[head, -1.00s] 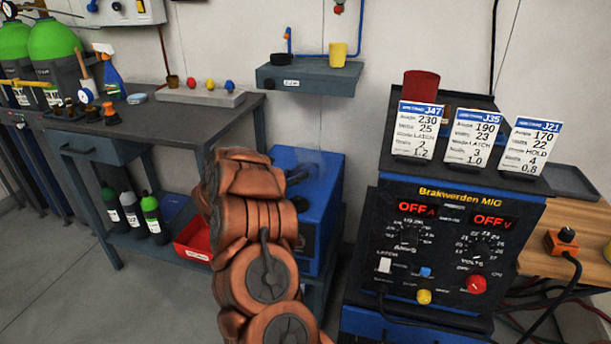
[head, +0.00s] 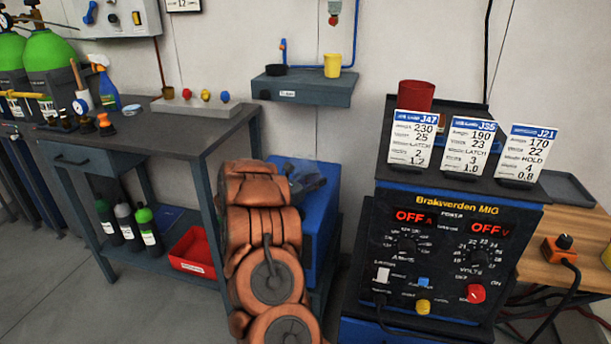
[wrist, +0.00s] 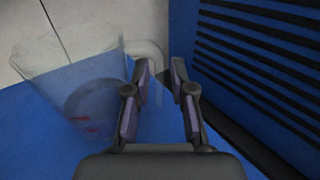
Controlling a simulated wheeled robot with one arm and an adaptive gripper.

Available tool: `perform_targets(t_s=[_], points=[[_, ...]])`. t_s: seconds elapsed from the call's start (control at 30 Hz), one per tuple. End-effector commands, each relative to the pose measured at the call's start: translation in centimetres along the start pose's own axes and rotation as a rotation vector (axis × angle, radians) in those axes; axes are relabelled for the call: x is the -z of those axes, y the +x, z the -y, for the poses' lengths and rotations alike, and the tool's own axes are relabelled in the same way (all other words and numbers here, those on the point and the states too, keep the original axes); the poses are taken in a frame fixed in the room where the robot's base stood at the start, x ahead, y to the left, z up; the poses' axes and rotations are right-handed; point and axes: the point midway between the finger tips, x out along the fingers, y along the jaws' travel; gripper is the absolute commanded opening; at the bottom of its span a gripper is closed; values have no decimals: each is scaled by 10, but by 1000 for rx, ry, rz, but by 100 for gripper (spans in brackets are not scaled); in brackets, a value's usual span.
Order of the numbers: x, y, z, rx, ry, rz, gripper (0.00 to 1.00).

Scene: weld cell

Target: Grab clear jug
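The clear jug (wrist: 75,75) stands on a blue surface at the left of the wrist view. It is see-through with a darker ring at its base, and its handle (wrist: 155,62) faces my gripper. My gripper (wrist: 160,75) is open, with one finger on each side of the handle in the picture. I cannot tell whether either finger touches it.
A blue panel with dark slots (wrist: 265,65) rises close on the gripper's right. The welding machine (head: 440,245) with three cards stands right of the cabinet. A wall shelf (head: 303,91) hangs above the cabinet, and a workbench (head: 170,133) stands at left.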

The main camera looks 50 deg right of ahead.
Motion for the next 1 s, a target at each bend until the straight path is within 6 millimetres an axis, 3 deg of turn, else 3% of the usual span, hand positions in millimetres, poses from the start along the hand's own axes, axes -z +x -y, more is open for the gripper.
perform_targets(t_s=[0.4,0.67,1.0], points=[[0,10,-1,-2,0,-1,24],[0,10,-1,-2,0,-1,0],[0,10,0,-2,0,-1,0]])
